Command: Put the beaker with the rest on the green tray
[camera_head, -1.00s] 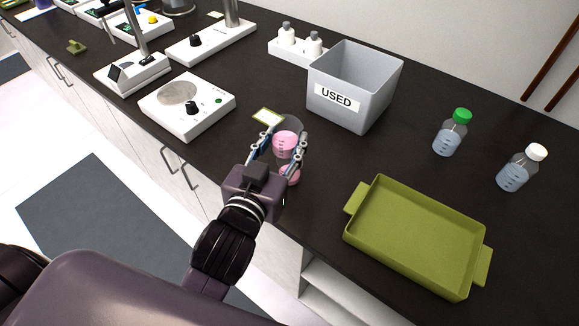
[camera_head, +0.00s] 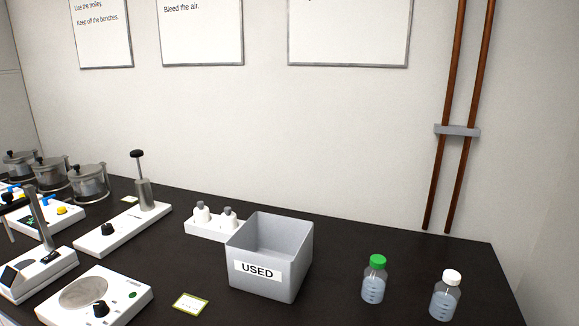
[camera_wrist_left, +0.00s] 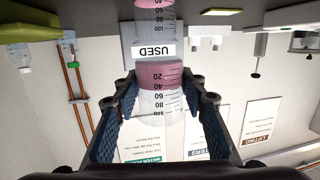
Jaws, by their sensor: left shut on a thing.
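In the left wrist view, which appears upside down, my left gripper (camera_wrist_left: 157,92) is shut on a clear graduated beaker (camera_wrist_left: 160,105) with pink liquid in it. Its fingers stand on both sides of the beaker. A second clear graduated vessel with pink in it (camera_wrist_left: 155,22) shows behind it, cut off by the top edge. A part of the green tray (camera_wrist_left: 28,34) shows at the upper left of the same view. The head view shows neither grippers, beaker nor tray. My right gripper is in no view.
In the head view a grey USED box (camera_head: 297,275) stands mid-bench. Bottles with a green cap (camera_head: 375,280) and a white cap (camera_head: 446,296) stand to its right. A hotplate (camera_head: 128,293) and a small card (camera_head: 190,303) lie to its left. Dark bench is clear between box and bottles.

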